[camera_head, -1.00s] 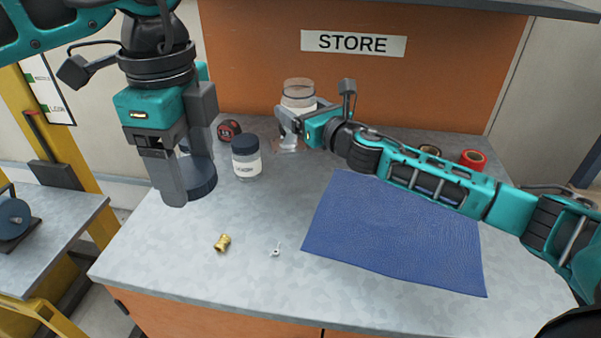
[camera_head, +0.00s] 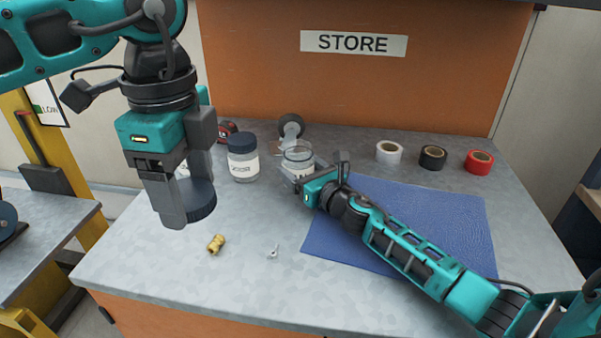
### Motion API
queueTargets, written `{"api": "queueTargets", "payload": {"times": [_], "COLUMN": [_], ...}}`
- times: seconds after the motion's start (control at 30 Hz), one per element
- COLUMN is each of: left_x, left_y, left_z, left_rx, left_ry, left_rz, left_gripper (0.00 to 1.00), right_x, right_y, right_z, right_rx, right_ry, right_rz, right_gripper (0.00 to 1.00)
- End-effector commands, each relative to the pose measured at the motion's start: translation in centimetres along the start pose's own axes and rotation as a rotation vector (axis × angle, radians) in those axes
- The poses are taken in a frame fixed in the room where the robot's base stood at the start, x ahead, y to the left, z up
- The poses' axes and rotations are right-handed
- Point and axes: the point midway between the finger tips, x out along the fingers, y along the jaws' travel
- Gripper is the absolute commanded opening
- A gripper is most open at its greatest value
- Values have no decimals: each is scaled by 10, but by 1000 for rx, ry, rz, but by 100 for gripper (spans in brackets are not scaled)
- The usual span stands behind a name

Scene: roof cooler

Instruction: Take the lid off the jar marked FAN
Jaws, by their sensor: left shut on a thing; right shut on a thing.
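My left gripper (camera_head: 186,203) is shut on a dark blue round lid (camera_head: 202,203), held above the left part of the counter. My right gripper (camera_head: 297,178) is shut on a clear jar (camera_head: 299,155) with a white label. This jar has no lid on, and its label is too small and covered to read. I cannot tell whether it touches the counter. A second clear jar (camera_head: 243,168) with a dark blue lid stands between the grippers; its label is not readable. A bit of something pale shows behind my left gripper, mostly hidden.
A blue mat (camera_head: 430,220) lies under my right arm. White (camera_head: 389,152), black (camera_head: 433,157) and red (camera_head: 479,162) tape rolls stand at the back right. A caster wheel (camera_head: 291,127) and tape measure (camera_head: 228,131) are behind. A brass fitting (camera_head: 216,244) and small white part (camera_head: 273,251) lie in front.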

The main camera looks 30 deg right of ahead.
Motion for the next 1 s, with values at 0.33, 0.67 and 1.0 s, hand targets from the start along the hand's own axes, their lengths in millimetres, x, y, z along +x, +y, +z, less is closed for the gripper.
{"api": "queueTargets", "payload": {"times": [0.33,0.67,1.0], "left_x": [2,2,-2], "left_y": [0,0,0], "left_z": [0,0,0], "left_rx": [0,0,0], "left_ry": [0,0,0], "left_rz": [0,0,0], "left_gripper": [33,33,33], "right_x": [0,0,-21], "right_y": [0,0,0], "right_z": [-1,-2,0], "right_rx": [0,0,0], "right_ry": [-1,0,3], "right_rz": [0,0,1], "right_gripper": [83,100,100]}}
